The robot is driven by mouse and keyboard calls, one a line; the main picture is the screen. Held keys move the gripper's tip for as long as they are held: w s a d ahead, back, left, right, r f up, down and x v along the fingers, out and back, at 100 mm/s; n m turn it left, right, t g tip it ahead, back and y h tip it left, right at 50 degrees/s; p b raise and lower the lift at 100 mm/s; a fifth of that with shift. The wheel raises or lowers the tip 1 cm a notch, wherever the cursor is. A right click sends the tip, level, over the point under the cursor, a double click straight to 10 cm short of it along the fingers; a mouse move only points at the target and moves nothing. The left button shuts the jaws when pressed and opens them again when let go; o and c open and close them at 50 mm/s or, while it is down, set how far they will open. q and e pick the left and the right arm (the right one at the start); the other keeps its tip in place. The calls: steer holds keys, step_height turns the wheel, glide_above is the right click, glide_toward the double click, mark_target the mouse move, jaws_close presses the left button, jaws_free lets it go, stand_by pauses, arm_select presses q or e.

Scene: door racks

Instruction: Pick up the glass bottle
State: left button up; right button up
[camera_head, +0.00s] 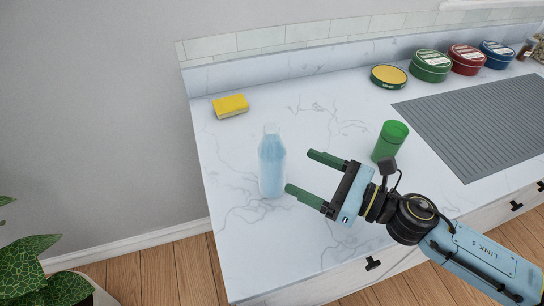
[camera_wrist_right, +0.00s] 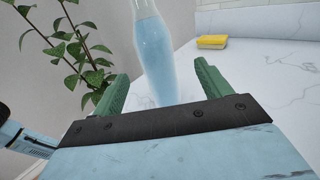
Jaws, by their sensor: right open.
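The glass bottle (camera_head: 271,162) is pale blue and translucent and stands upright on the white marble counter, near its left end. My right gripper (camera_head: 300,171) is open and empty, its green fingers pointing left toward the bottle. In the head view the lower fingertip is close to the bottle's right side; I cannot tell whether it touches. In the right wrist view the bottle (camera_wrist_right: 155,60) stands ahead, between the directions of the two fingers, with its top cut off by the frame. My left gripper is not in view.
A yellow sponge (camera_head: 230,106) lies behind the bottle. A green cup (camera_head: 390,140) stands behind my right wrist. A yellow-topped tin (camera_head: 389,76), other round tins (camera_head: 431,66) and a grey ribbed mat (camera_head: 480,120) are farther right. A plant (camera_head: 45,270) stands on the floor left of the counter.

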mark_target(285, 166)
steer(key=p+x, duration=0.1)
steer(key=x, duration=0.5)
steer(key=shift+a+f, duration=0.1)
steer(key=shift+a, duration=0.1)
steer(key=p+x, duration=0.1)
steer(key=x, duration=0.2)
steer(key=shift+a+f, duration=0.2)
steer(key=shift+a, duration=0.2)
steer(key=shift+c, duration=0.8)
steer(key=c, duration=1.2)
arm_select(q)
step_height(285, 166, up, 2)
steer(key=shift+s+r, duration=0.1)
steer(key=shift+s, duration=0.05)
arm_select(e)
steer(key=shift+c, duration=0.3)
